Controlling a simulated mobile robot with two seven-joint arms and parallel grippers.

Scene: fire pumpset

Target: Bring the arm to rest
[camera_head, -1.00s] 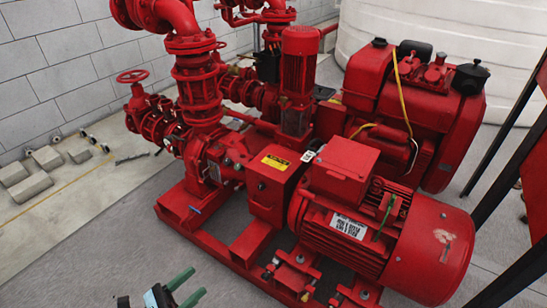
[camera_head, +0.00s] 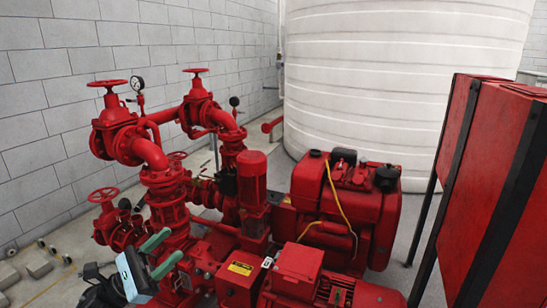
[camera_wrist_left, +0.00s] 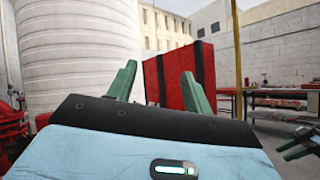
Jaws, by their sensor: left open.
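My left gripper (camera_head: 161,252) is in the lower left of the head view, with its two green fingers apart and nothing between them. It is raised in front of the red pump set (camera_head: 168,215) and hides part of its pipework; I cannot tell the gap between them. In the left wrist view the green fingers (camera_wrist_left: 156,82) stand apart and empty, facing a red cabinet. A second gripper with green fingers, my right one (camera_wrist_left: 303,143), shows at the right edge of the left wrist view; its jaw state is unclear.
A red motor (camera_head: 340,292) and red engine (camera_head: 345,210) stand at the front and middle. A large white tank (camera_head: 370,90) is behind. A red cabinet (camera_head: 490,180) on black legs stands at right. Concrete blocks (camera_head: 38,264) lie by the grey wall (camera_head: 40,120).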

